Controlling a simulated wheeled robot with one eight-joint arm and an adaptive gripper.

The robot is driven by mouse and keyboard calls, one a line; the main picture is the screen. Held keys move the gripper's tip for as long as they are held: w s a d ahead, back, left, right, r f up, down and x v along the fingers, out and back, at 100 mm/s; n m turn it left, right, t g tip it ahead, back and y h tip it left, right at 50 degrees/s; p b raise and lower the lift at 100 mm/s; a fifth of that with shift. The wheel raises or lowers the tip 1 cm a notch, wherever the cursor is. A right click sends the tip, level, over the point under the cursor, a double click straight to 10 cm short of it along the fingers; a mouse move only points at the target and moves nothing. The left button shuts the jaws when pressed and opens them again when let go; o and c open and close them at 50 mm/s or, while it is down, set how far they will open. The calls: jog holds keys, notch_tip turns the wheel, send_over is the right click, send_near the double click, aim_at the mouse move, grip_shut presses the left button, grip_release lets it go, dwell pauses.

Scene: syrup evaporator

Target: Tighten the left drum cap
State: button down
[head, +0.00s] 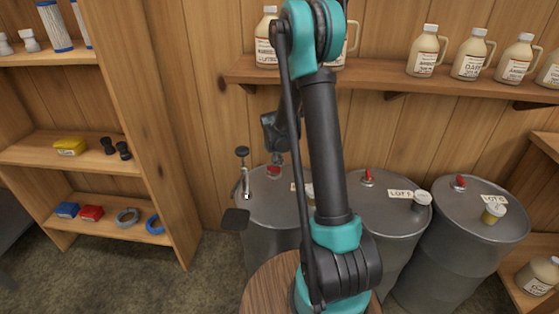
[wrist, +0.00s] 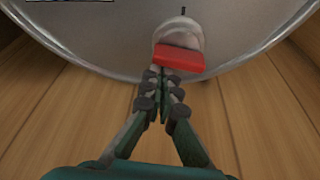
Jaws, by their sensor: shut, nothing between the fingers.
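The left drum (head: 262,207) is a grey metal drum, partly behind my arm. A red fitting (head: 274,171) sits near the far edge of its lid. In the wrist view it is a red block (wrist: 178,59) on a round pale-grey neck (wrist: 180,33). My gripper (head: 277,158) is right above this fitting in the head view. In the wrist view its shut, empty fingers (wrist: 162,74) are just beside the red block; I cannot tell whether they touch. My arm hides the right part of the lid, and no other cap shows clearly there.
A lever-like metal fitting (head: 245,181) with a dark knob stands at the left drum's left edge. The middle drum (head: 385,217) and right drum (head: 480,232) stand to the right. A jug shelf (head: 390,82) runs above them. A wooden rack (head: 165,140) stands left.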

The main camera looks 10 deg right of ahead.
jog(key=shift+s+m, duration=0.15)
jog(key=shift+m, duration=0.75)
jog(key=m, duration=0.2)
jog(key=m+g+h, duration=0.1)
jog(key=m, duration=0.1)
jog(key=shift+s, duration=0.4)
jog(key=m, duration=0.2)
jog(key=m+g, duration=0.1)
jog(key=m, duration=0.1)
jog(key=s+m+g+h, duration=0.1)
jog(key=m, duration=0.1)
jog(key=shift+a, duration=0.35)
jog(key=shift+s+a, duration=0.2)
jog(key=shift+a, duration=0.2)
dwell(0.4)
